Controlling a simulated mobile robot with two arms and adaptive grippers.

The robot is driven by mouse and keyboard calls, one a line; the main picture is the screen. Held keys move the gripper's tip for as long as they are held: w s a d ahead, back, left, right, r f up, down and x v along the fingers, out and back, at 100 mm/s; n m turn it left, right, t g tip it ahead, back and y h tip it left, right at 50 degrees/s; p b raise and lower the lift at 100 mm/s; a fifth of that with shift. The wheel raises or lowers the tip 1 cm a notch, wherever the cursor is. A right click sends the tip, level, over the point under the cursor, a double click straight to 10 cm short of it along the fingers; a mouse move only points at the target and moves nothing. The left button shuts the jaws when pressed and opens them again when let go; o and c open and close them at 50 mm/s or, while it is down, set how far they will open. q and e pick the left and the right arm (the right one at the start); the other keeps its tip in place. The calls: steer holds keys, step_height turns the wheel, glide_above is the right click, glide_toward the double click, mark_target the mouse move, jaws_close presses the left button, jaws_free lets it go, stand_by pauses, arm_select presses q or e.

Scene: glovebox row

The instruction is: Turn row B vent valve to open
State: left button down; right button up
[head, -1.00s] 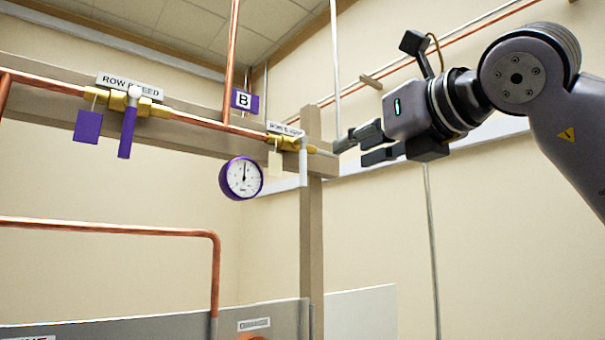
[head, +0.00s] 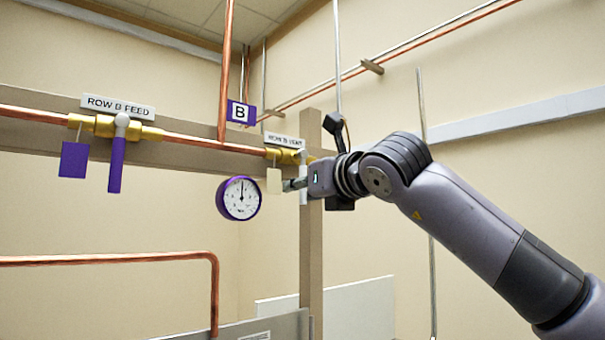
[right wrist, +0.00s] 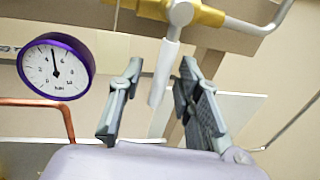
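The row B vent valve (head: 287,156) is brass, on the copper pipe under a white label (head: 285,141) that is partly legible. Its white lever handle (head: 303,190) hangs down, partly hidden by my gripper. The right wrist view shows the handle (right wrist: 165,75) hanging slightly tilted from its hub. My right gripper (right wrist: 155,98) is open, with one finger on each side of the handle's lower part. Gaps show on both sides of the handle, so it does not look clamped. In the head view my right gripper (head: 290,184) is at the handle. My left gripper is not in view.
A purple-rimmed gauge (head: 239,198) hangs left of the vent valve, close to my gripper. A cream tag (head: 274,180) hangs from the valve. The row B feed valve (head: 104,126), with purple handle (head: 116,165), is farther left. A post (head: 311,250) stands behind the vent handle.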

steer(key=shift+w+a, duration=0.1)
steer(key=shift+w, duration=0.25)
steer(key=shift+c, duration=0.2)
jaws_close()
stand_by(0.5)
